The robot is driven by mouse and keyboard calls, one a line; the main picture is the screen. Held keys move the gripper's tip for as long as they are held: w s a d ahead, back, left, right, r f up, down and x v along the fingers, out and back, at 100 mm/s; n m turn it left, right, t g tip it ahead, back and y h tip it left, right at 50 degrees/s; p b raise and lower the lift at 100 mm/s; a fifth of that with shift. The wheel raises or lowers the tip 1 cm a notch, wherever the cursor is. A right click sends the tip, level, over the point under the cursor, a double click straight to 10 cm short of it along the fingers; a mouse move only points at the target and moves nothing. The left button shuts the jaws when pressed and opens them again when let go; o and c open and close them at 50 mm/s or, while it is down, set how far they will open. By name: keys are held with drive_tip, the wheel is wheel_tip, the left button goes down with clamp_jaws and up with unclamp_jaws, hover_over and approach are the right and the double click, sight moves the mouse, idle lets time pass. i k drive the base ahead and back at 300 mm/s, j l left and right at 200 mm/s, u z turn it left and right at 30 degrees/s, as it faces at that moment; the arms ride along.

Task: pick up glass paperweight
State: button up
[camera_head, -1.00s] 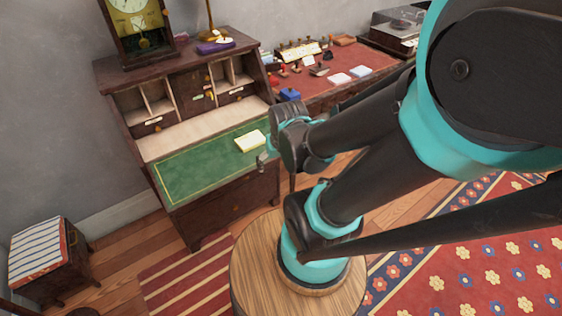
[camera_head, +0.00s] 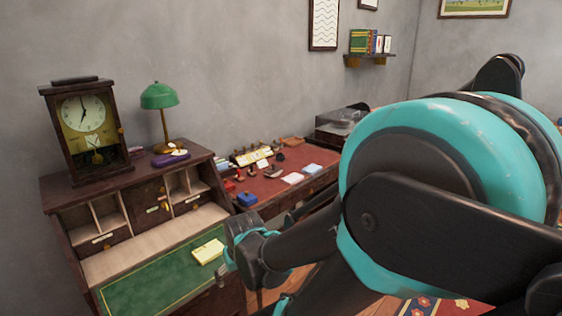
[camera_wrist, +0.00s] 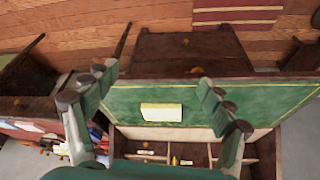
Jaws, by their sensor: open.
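I cannot make out a glass paperweight for certain in either view. My gripper (camera_wrist: 156,80) is open and empty, its fingers spread wide above the green writing surface (camera_wrist: 265,97) of the desk. In the head view, my gripper (camera_head: 224,271) is at the right edge of that writing surface (camera_head: 150,284), partly hidden by my own wrist. A pale yellow notepad (camera_head: 208,251) lies on the green surface; in the wrist view the notepad (camera_wrist: 161,112) shows between the fingers, below them.
A clock (camera_head: 88,128), a green lamp (camera_head: 159,96) and a purple item (camera_head: 170,158) stand on the desk top. My arm blocks the right side.

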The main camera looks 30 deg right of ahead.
sight(280, 157)
drive_tip(key=l, duration=1.25)
drive_tip(key=i+l, duration=0.2)
drive_tip(key=l, duration=0.2)
drive_tip(key=i+l, duration=0.15)
drive_tip(key=l, duration=0.2)
drive_tip(key=i+l, duration=0.2)
drive_tip(key=l, duration=0.2)
drive_tip(key=i+l, duration=0.15)
drive_tip(key=l, duration=0.2)
